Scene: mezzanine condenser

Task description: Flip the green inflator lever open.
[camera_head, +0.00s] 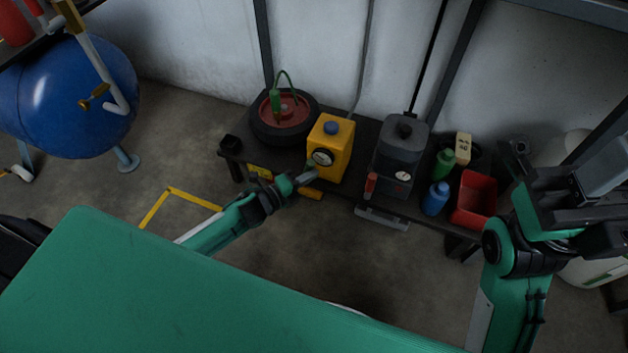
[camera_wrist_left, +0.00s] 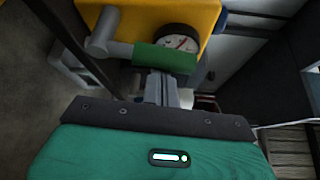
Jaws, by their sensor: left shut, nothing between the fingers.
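In the left wrist view, the inflator lever's green grip (camera_wrist_left: 165,58) lies across the front of the yellow inflator box (camera_wrist_left: 190,12), on a grey rod from a grey pivot (camera_wrist_left: 100,34) at the left. The yellow box (camera_head: 331,146), with a blue cap and a round gauge, stands on the dark bench. My left gripper (camera_wrist_left: 160,90) is shut and empty, its tips just below the green grip; I cannot tell whether they touch it. In the head view my left gripper (camera_head: 303,179) is in front of the box, and I cannot clearly make out the lever.
A wheel with a green hose (camera_head: 286,122) is left of the box. A grey machine (camera_head: 400,152), green bottle (camera_head: 443,164), blue bottle (camera_head: 435,198) and red bin (camera_head: 474,199) are to the right. A blue tank (camera_head: 68,95) is far left. Part of my right arm shows at right.

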